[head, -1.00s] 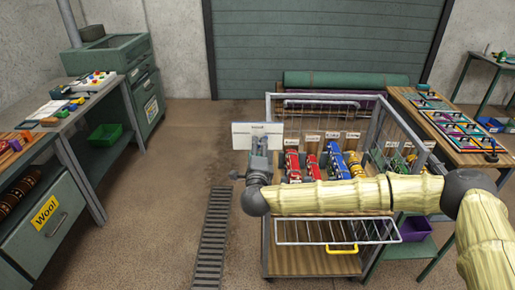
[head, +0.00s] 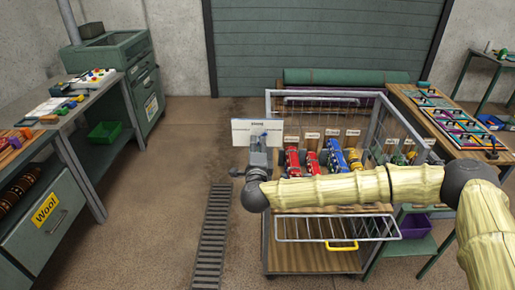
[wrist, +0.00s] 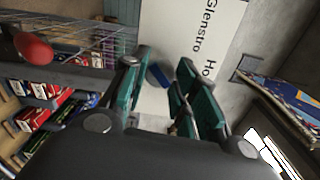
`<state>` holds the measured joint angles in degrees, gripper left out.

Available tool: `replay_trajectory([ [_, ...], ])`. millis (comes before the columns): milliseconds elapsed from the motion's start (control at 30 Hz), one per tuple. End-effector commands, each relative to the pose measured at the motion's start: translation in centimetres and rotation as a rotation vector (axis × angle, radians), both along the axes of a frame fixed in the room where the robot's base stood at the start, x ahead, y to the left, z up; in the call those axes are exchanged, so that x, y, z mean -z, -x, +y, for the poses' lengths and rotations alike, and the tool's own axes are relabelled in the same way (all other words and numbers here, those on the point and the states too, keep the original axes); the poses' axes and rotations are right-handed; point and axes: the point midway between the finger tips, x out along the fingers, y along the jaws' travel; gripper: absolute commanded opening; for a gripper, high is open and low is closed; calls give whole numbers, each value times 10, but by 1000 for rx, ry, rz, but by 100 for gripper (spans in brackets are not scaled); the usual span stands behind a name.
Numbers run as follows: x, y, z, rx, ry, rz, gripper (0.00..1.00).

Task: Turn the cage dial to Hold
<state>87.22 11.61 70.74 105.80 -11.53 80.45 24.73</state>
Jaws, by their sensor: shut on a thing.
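The white label board of the cage dial (head: 241,127) stands at the left front corner of the wire cage. In the wrist view the board (wrist: 180,25) shows large text, partly reading "Glenstro" and "Ho", cut off by the frame and my fingers. A small blue piece, seemingly the dial's handle (wrist: 158,75), sits between the green fingers of my gripper (wrist: 166,66). My gripper is shut on it, in front of the board. The dial's pointing direction cannot be read.
The wire cage trolley (head: 380,118) holds several red, blue and yellow items under small labels. A wire flap with a yellow handle (head: 341,247) hangs at its front. A floor grate (head: 210,235) lies to the left, with open floor around it.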

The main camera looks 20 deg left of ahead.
Motion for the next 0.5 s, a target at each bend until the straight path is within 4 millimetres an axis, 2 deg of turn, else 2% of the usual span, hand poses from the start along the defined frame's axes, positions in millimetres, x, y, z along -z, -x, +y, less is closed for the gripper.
replay_trajectory([
  [500,1,0,0,-1,358,-106,5],
])
